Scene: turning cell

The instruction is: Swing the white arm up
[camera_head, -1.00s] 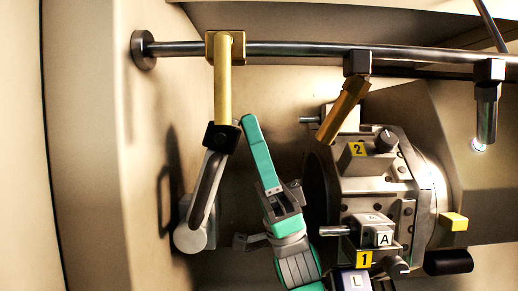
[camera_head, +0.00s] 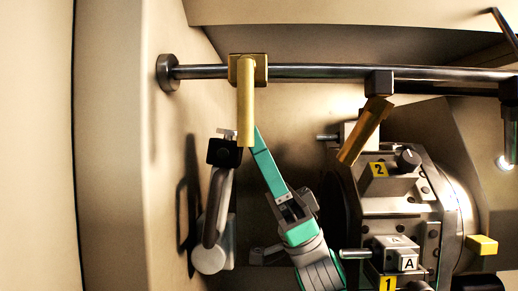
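The white arm (camera_head: 217,205) stands near the left wall, with a round white end (camera_head: 209,258) at the bottom, a grey link and a black block (camera_head: 224,152) at the top. It is nearly upright, leaning slightly right. My gripper (camera_head: 258,135), with a long teal finger, comes up from the lower right. Its tip is just right of the block, beside the lower end of a yellow bar (camera_head: 246,110). I cannot tell whether it touches the block. Only one long finger shows clearly, so the opening is unclear.
A steel rail (camera_head: 320,72) runs across the top and carries the yellow bar and a brass-coloured nozzle (camera_head: 365,130). A turret (camera_head: 400,210) with numbered tool stations stands close right of my gripper. The left wall (camera_head: 110,150) is near the white arm.

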